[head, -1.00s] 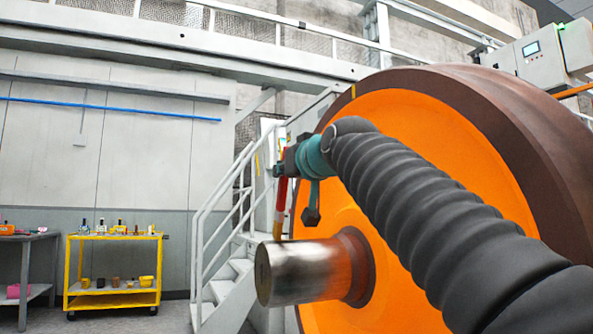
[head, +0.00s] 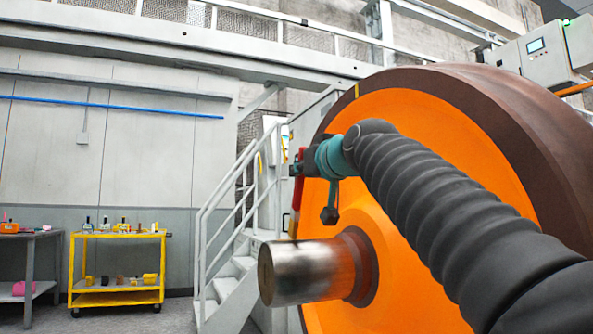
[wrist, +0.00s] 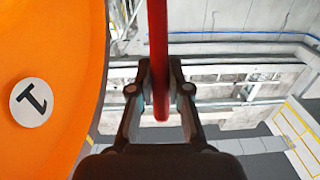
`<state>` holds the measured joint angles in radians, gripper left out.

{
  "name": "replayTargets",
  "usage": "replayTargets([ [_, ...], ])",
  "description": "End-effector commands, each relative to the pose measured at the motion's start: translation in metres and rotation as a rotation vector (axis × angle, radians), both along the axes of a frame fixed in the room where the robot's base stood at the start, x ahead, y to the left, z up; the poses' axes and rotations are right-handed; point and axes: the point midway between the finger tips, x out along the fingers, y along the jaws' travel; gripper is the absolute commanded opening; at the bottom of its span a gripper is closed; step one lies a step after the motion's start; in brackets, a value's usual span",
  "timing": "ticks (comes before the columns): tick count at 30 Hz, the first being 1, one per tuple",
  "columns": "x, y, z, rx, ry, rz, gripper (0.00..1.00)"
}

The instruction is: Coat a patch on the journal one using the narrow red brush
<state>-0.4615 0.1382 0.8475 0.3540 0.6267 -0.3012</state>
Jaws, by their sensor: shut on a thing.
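The journal (head: 302,272) is a shiny metal stub sticking out of the orange wheel face (head: 420,170) in the head view. My gripper (head: 303,168) is above it and shut on the narrow red brush (head: 297,190). The brush hangs down nearly upright, with a yellowish lower part just above or on the journal's top; I cannot tell if it touches. In the wrist view the red handle (wrist: 158,60) runs between the fingers of my gripper (wrist: 160,95). A round label with a black 1 (wrist: 31,102) is on the orange face.
White stairs with railings (head: 225,240) stand behind the journal. A yellow cart (head: 117,235) with several small items and a grey table (head: 28,262) are at the left. A control box (head: 535,55) is at the upper right.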

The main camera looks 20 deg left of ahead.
Motion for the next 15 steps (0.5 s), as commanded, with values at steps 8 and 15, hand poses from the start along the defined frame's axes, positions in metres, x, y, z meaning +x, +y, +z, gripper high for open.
replayTargets([
  [8, 0.010, -0.013, -0.001, 0.000, 0.002, -0.002, 0.00],
  [15, 0.020, -0.026, -0.001, 0.000, 0.000, -0.002, 0.00],
])
